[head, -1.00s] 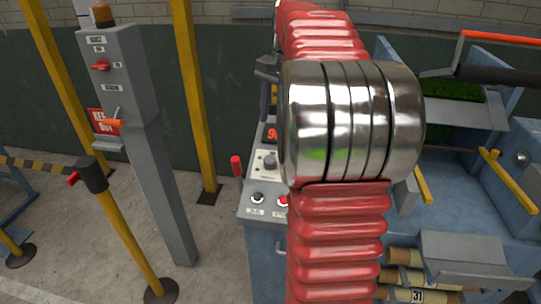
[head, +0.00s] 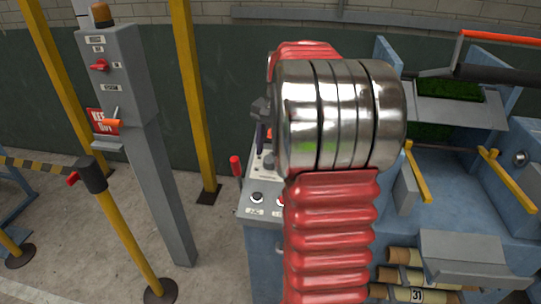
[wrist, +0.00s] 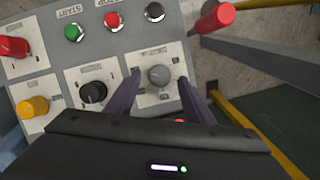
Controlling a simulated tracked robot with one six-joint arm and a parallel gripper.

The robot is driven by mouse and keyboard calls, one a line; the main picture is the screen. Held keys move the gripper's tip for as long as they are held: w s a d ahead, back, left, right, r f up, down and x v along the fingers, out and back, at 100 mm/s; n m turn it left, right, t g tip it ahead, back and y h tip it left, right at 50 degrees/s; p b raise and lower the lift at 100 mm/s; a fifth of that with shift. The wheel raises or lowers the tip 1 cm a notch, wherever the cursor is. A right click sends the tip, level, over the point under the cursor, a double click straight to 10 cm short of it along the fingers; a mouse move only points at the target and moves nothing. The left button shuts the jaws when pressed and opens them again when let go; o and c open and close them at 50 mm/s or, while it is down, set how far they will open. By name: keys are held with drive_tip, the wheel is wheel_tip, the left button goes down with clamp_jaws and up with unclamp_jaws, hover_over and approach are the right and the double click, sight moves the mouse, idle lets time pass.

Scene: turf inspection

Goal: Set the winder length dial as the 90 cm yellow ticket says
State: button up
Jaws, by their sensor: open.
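A grey round dial (wrist: 158,75) sits on a pale scale plate on the sloping control panel (wrist: 130,38). My gripper (wrist: 159,80) is open in the wrist view, with one purple finger on each side of the dial. I cannot tell whether either finger touches it. The plate's lettering appears upside down and is too small to read. In the head view, the dial (head: 268,160) shows just left of my arm, with my gripper (head: 263,145) above it. A sliver of a lit orange display (head: 269,134) shows there. No yellow ticket can be made out.
Near the dial are a black knob (wrist: 92,92), a yellow knob (wrist: 35,107), a red knob (wrist: 12,47), and green (wrist: 73,31), red (wrist: 113,20) and black (wrist: 154,11) buttons. A red-topped lever (head: 235,166) stands at the panel's left edge. A grey post (head: 150,150) stands farther left.

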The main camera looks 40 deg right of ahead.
drive_tip(key=shift+w+f, duration=0.1)
drive_tip(key=shift+f, duration=0.85)
drive_tip(key=c, duration=1)
